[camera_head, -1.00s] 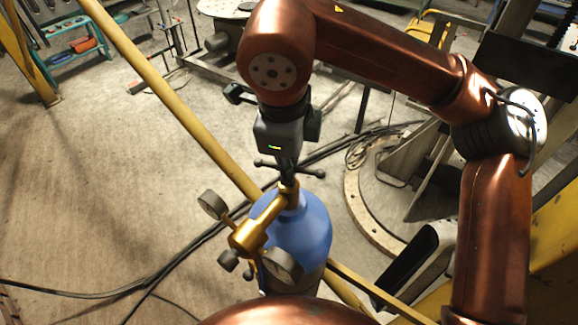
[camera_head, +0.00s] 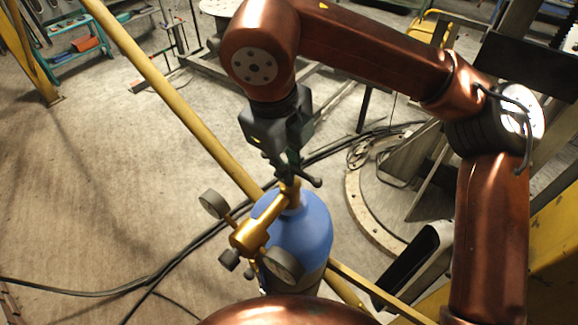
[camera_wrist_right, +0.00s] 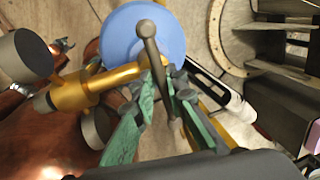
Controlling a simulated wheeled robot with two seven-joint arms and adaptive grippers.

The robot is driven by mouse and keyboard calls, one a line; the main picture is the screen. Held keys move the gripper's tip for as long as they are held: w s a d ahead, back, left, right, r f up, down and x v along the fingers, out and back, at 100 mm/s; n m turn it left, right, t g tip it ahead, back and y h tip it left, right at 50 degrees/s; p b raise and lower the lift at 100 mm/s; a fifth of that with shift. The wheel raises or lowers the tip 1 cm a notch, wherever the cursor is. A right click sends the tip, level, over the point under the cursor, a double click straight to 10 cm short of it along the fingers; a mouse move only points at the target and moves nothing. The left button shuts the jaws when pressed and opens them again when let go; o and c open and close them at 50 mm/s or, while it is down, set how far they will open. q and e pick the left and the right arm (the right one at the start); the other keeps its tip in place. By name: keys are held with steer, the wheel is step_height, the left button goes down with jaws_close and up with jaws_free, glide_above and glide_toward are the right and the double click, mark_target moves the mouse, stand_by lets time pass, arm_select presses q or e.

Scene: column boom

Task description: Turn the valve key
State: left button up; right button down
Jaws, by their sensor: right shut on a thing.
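The valve key is a dark bar with ball ends (camera_head: 314,182) on top of the brass valve (camera_head: 290,190) of a blue gas cylinder (camera_head: 305,228). In the right wrist view the key bar (camera_wrist_right: 150,45) runs from upper left down between the fingers. The right gripper (camera_head: 285,165) comes down from above and is shut on the key. Its green fingers (camera_wrist_right: 163,88) flank the bar, and the blue cylinder top (camera_wrist_right: 125,30) lies beyond them. The grip partly hides the key's middle. The left gripper is not in the head view.
A brass regulator (camera_head: 250,236) with round gauges (camera_head: 283,264) sticks out to the left of the valve, close to the gripper. A yellow rail (camera_head: 175,100) runs diagonally behind the cylinder. Black cables (camera_head: 160,275) lie on the floor. The floor at left is mostly clear.

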steer(key=shift+w+r, duration=0.1)
steer(key=c, duration=1.9)
jaws_free()
steer(key=shift+w, duration=0.1)
step_height(320, 180, up, 12)
steer(key=s+a, duration=0.1)
steer(key=s, duration=0.1)
steer(key=shift+a, duration=0.25)
steer(key=shift+f, duration=0.2)
